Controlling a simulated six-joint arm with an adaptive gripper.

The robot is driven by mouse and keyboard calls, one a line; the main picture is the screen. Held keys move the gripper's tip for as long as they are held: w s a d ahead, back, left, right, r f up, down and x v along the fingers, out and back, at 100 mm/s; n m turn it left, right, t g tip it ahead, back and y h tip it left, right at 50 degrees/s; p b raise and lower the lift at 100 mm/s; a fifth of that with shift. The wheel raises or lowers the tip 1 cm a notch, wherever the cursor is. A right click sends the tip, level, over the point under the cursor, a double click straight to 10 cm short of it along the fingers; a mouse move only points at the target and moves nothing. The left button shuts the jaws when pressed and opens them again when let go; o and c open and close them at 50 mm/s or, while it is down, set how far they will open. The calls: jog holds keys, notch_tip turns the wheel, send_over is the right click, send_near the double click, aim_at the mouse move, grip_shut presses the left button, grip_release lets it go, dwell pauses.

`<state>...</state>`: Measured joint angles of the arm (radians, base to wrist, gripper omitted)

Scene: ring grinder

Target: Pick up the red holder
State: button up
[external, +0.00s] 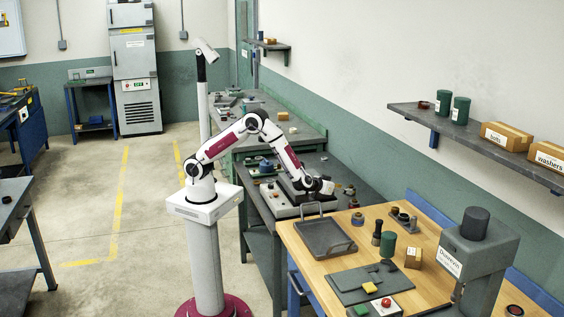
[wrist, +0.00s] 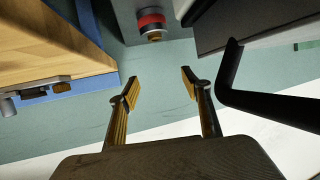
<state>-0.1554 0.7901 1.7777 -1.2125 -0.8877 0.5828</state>
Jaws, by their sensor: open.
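A small cylindrical part with a red band (wrist: 151,20), which looks like the red holder, sits on a grey surface (wrist: 185,25) at the top of the wrist view. A brass-coloured tip shows at its lower end. My gripper (wrist: 160,86) is open and empty, its two fingers apart below that part in the picture. In the external view my gripper (external: 322,187) hangs over the grey bench near the wooden bench. I cannot tell for sure which small part there is the red holder.
In the wrist view, a wooden bench edge (wrist: 50,45) is at left and a black bar (wrist: 232,80) is close at right, beside a dark box (wrist: 245,22). In the external view, a grey tray (external: 325,238) stands on the wooden bench, with a grey press (external: 478,255) further right.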

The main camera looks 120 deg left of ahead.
send_near(355, 200)
jog(key=shift+a+f, duration=0.1)
jog(key=shift+f, duration=0.2)
jog(key=shift+w+a+f, duration=0.1)
jog(key=shift+w+a, duration=0.15)
jog(key=shift+a, duration=0.15)
jog(key=shift+x, duration=3.1)
grip_shut()
